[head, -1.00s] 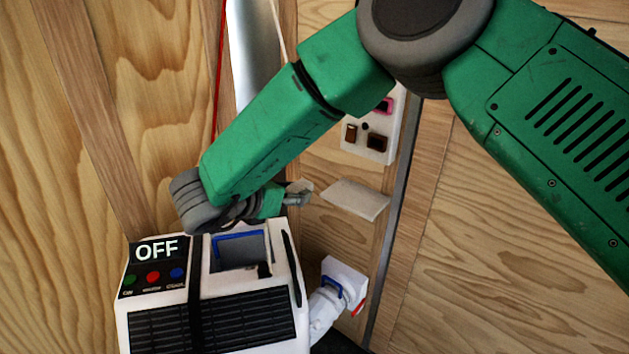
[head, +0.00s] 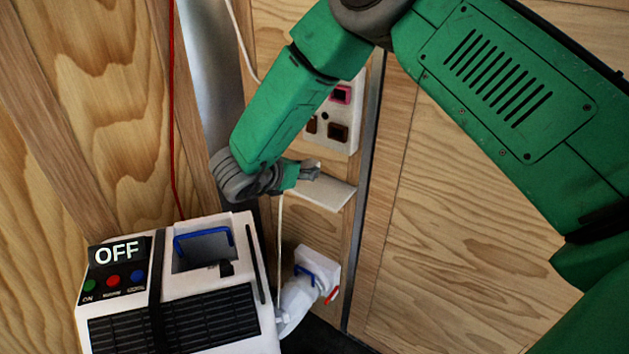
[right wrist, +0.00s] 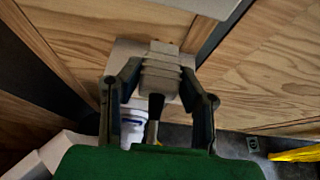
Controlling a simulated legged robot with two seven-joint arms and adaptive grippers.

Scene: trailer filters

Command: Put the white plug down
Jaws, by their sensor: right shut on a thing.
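My right gripper (head: 308,170) is at the left end of a small white shelf (head: 328,192) on the wooden wall, overlapping it in the head view. In the right wrist view my right gripper (right wrist: 160,85) is shut on the white plug (right wrist: 161,72), a pale ribbed block between both fingers. In the head view the plug is mostly hidden by the gripper. A thin white cord (head: 280,235) hangs below the gripper. I cannot tell whether the plug touches the shelf. My left gripper is not in view.
A white panel with dark and pink sockets (head: 338,118) is above the shelf. A white machine showing OFF (head: 215,320) stands below left, with a white pipe fitting (head: 300,298) beside it. A grey metal strip (head: 365,200) runs right of the shelf.

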